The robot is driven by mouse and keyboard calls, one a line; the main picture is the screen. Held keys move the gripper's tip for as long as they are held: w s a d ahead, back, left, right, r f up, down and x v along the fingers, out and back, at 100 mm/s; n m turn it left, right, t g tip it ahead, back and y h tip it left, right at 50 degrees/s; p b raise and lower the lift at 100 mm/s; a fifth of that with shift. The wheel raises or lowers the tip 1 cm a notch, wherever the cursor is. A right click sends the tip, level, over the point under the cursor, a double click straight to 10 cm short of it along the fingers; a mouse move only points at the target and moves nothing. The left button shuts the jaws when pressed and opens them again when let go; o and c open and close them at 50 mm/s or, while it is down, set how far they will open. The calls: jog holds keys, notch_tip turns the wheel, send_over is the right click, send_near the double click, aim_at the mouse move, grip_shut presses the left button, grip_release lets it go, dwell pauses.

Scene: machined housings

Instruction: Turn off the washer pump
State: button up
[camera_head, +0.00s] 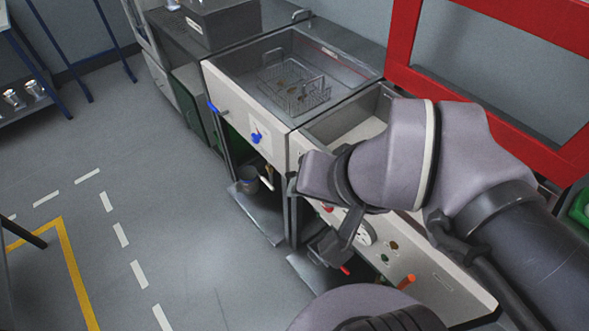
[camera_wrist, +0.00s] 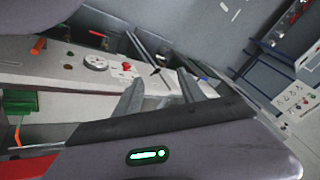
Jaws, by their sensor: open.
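A pale washer front panel (camera_head: 432,285) runs below my arm in the head view. It carries a round white dial (camera_head: 365,236), a red knob (camera_head: 327,208), small green and brown buttons and an orange lever (camera_head: 407,281). In the wrist view the same panel shows the dial (camera_wrist: 96,63), the red knob (camera_wrist: 126,67) and the orange lever (camera_wrist: 38,46). I cannot tell which control is the pump's. My gripper (camera_wrist: 158,80) is open and empty, with its fingers apart in front of the panel and touching no control. In the head view my wrist hides part of the panel.
An open sink (camera_head: 345,55) with a wire basket (camera_head: 294,92) stands beyond, with blue handles (camera_head: 257,136) on its front. A red frame (camera_head: 400,45) rises at the right behind my arm. The marked grey floor (camera_head: 150,215) at left is clear.

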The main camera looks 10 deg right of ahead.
jog(key=shift+m+g, duration=0.6)
jog(key=shift+m, duration=0.3)
jog(key=w, duration=0.4)
jog(key=w+d+r, duration=0.1)
jog(key=w, duration=0.1)
jog(key=shift+w+p, duration=0.25)
jog(key=shift+p, duration=0.1)
jog(key=c, duration=0.7)
jog(key=w, duration=0.2)
jog(key=w+d+f+m+g, duration=0.1)
jog(key=w, duration=0.2)
jog(key=w+f+m+h, duration=0.1)
jog(key=w, duration=0.2)
jog(key=shift+d+f+p, duration=0.1)
jog(key=shift+d+p, duration=0.15)
jog(key=shift+p, duration=0.1)
grip_shut()
jog(key=w+d+f+m+g+h+p, duration=0.1)
jog(key=w+d+f+m+g, duration=0.1)
jog(key=w+f, duration=1)
jog(key=shift+w+d+f+m+g, duration=0.3)
jog(key=shift+d+f+m, duration=0.3)
jog(key=shift+m, duration=0.5)
jog(key=shift+a+f, duration=0.1)
